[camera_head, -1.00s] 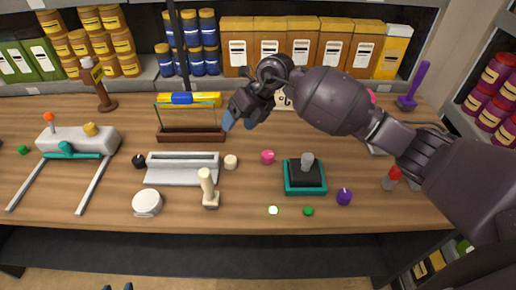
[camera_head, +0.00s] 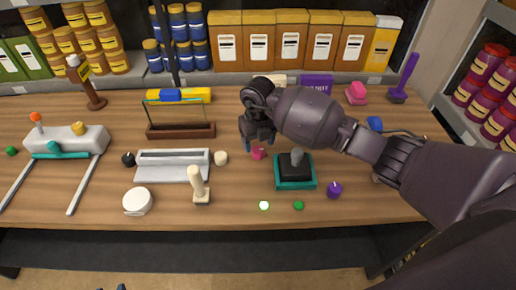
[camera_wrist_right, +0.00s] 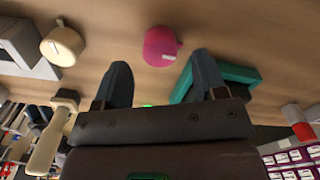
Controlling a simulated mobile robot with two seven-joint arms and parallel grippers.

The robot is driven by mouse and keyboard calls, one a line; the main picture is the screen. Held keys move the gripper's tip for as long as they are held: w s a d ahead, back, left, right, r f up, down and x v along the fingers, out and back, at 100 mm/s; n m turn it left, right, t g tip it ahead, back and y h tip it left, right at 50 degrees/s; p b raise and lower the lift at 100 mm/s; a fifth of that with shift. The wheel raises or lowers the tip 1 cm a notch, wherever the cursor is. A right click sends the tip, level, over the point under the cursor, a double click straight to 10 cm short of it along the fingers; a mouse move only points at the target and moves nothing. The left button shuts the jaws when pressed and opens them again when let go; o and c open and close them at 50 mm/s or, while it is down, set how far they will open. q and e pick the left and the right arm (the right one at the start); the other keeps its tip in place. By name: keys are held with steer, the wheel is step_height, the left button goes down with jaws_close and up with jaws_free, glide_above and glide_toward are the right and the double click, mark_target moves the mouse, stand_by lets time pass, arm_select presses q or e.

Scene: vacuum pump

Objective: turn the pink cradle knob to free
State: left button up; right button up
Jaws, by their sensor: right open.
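The pink knob (camera_head: 259,154) sits on the wooden table, right of a cream knob (camera_head: 221,158) and left of a teal-rimmed black block. In the right wrist view, the pink knob (camera_wrist_right: 161,46) is round with a small pointer and a pale mark. My right gripper (camera_head: 257,140) is over the knob, fingers pointing down, partly hiding it. In the wrist view, its open fingers (camera_wrist_right: 161,66) lie either side of the knob's line, with nothing between them. Of my left gripper, only small dark tips (camera_head: 121,287) seem to show at the bottom edge.
The teal-rimmed block (camera_head: 296,185) with a grey lever stands close right of the pink knob. A grey cradle-like tray (camera_head: 173,175) and a cream lever (camera_head: 199,188) are to the left. A purple knob (camera_head: 334,190) is farther right.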

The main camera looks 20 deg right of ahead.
mark_target(258, 149)
steer(key=shift+f, duration=1.85)
steer(key=c, duration=0.9)
